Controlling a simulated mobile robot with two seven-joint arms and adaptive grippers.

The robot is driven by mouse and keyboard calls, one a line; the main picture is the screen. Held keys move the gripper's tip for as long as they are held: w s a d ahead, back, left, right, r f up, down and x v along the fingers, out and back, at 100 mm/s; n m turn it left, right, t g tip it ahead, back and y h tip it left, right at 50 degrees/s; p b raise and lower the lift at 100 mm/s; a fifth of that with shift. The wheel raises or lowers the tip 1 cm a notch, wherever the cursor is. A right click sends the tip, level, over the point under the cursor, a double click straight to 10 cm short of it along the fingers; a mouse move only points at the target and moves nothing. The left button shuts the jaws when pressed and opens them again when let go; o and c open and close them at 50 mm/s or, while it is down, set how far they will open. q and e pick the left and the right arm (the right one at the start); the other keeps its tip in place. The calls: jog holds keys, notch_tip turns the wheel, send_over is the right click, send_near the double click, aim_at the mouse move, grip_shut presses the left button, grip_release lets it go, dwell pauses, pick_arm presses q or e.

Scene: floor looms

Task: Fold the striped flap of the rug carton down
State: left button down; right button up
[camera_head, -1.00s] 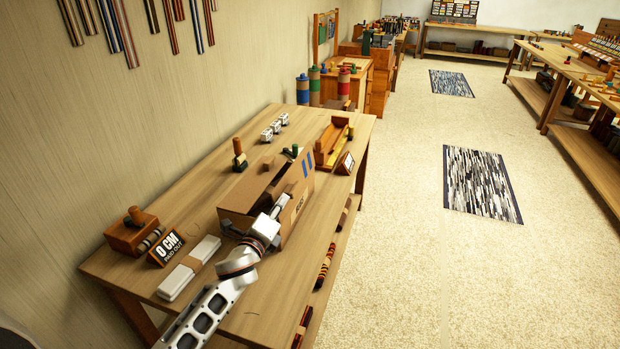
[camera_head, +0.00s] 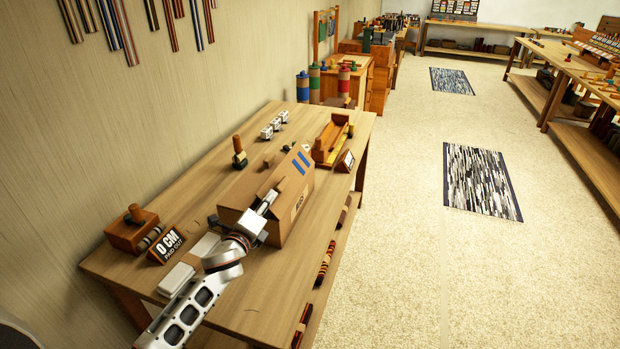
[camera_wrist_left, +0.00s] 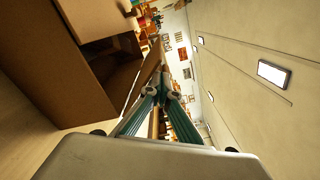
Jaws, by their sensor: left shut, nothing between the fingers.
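The rug carton (camera_head: 292,219) is a brown cardboard box on the wooden table. Its striped flap (camera_head: 284,178), marked with two blue stripes, leans inward over the box, tilted and not flat. My left gripper (camera_head: 270,198) is shut and empty at the near end of the flap; it looks close to or against the flap, but contact is unclear. In the left wrist view, the shut fingers (camera_wrist_left: 166,78) are beside the carton (camera_wrist_left: 65,75), whose dark inside partly shows. My right gripper is not in view.
A sign reading "0 CM" (camera_head: 166,246) and a wooden block with a knob (camera_head: 131,232) stand at left. A pale case (camera_head: 188,267) lies near my left arm. A wooden tray (camera_head: 331,142) is behind the carton. The table's right front is clear.

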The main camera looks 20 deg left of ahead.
pick_arm(q)
jog(key=shift+a+f+b, duration=0.75)
jog(key=shift+a+f, duration=0.15)
jog(key=shift+a, duration=0.45)
jog(key=shift+f, duration=0.1)
jog(key=s+a, duration=0.2)
jog(key=s, duration=0.4)
jog(key=shift+s+f+p, duration=0.2)
jog(key=shift+s+p, duration=0.2)
jog(key=shift+p, duration=0.05)
